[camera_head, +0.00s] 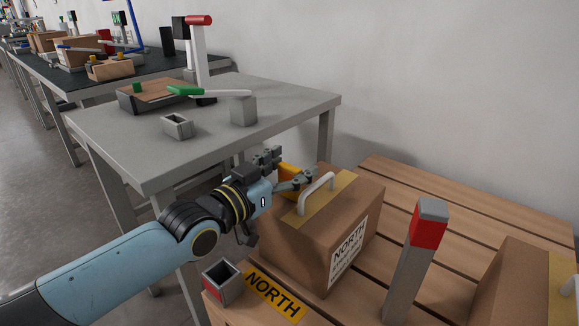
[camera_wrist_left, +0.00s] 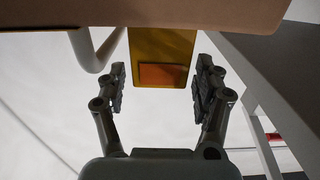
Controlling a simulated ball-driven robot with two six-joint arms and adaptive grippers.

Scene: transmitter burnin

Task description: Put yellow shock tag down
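A yellow tag (camera_wrist_left: 163,48) with an orange square shows at the middle of the left wrist view, against the carton's edge. In the head view, part of it (camera_head: 289,180) shows behind my left gripper, the rest hidden. My left gripper (camera_head: 284,170) is at the carton's upper far-left edge. In the wrist view its two fingers (camera_wrist_left: 160,84) are apart, one on each side of the tag; I cannot tell whether they touch it. The brown carton (camera_head: 302,242) has a NORTH label, a tan tape strip and a white handle (camera_head: 316,193). My right gripper is not in view.
The carton stands on a slatted wooden surface (camera_head: 410,186). A grey post with a red band (camera_head: 427,230), a small open bin (camera_head: 222,283), a yellow NORTH sign (camera_head: 273,294) and another carton (camera_head: 520,285) are nearby. A grey table (camera_head: 285,112) behind holds a scanner-like stand and blocks.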

